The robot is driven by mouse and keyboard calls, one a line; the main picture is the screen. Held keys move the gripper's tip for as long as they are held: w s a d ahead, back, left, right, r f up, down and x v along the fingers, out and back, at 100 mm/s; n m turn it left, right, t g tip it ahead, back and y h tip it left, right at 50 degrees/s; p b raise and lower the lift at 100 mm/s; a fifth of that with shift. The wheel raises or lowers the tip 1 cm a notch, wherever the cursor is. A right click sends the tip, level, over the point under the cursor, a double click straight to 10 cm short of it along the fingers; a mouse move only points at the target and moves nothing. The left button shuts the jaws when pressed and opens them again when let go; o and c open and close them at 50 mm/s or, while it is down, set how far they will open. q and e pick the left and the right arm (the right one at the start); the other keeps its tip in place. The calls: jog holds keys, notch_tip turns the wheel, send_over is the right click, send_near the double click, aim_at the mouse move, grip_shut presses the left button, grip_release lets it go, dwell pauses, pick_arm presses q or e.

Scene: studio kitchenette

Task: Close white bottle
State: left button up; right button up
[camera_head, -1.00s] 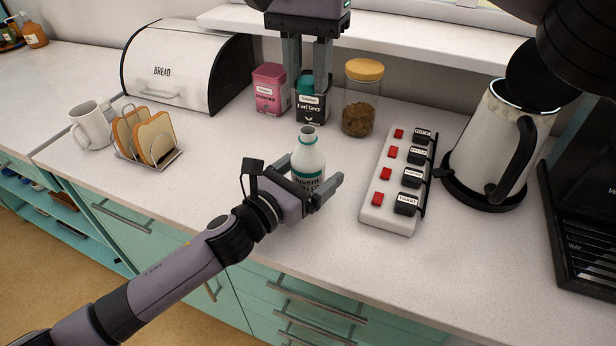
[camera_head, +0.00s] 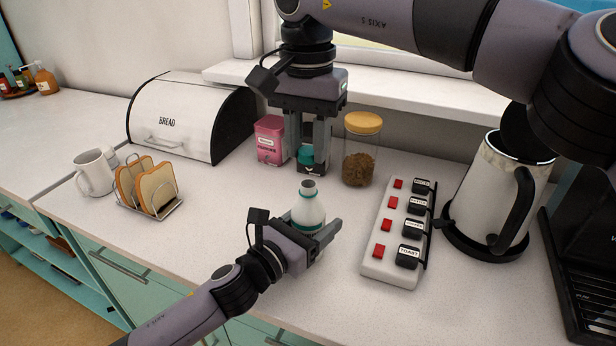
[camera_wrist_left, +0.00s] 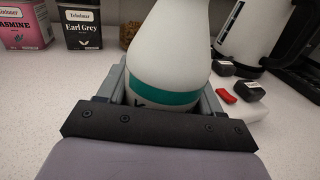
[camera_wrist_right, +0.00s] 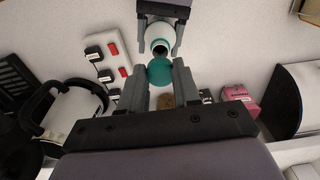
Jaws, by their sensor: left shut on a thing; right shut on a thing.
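The white bottle (camera_head: 308,205) with a teal band stands upright and uncapped, its dark open mouth up. My left gripper (camera_head: 318,238) is shut around its body; the bottle also fills the middle of the left wrist view (camera_wrist_left: 172,50). My right gripper (camera_head: 310,160) points down above and behind the bottle in the head view, shut on a teal cap (camera_head: 306,155). In the right wrist view the cap (camera_wrist_right: 160,72) sits between the fingertips, close to the bottle's open mouth (camera_wrist_right: 159,46) in the picture. The cap is apart from the bottle in the head view.
A pink tea tin (camera_head: 270,140), a dark Earl Grey tin (camera_wrist_left: 82,27) and a cork-lidded jar (camera_head: 361,150) stand behind. A power strip (camera_head: 397,235) and a kettle (camera_head: 490,195) are at right. A toast rack (camera_head: 150,190) and mug (camera_head: 95,173) are at left.

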jog(key=shift+f, duration=1.3)
jog(key=shift+f, duration=0.9)
jog(key=shift+f, duration=0.55)
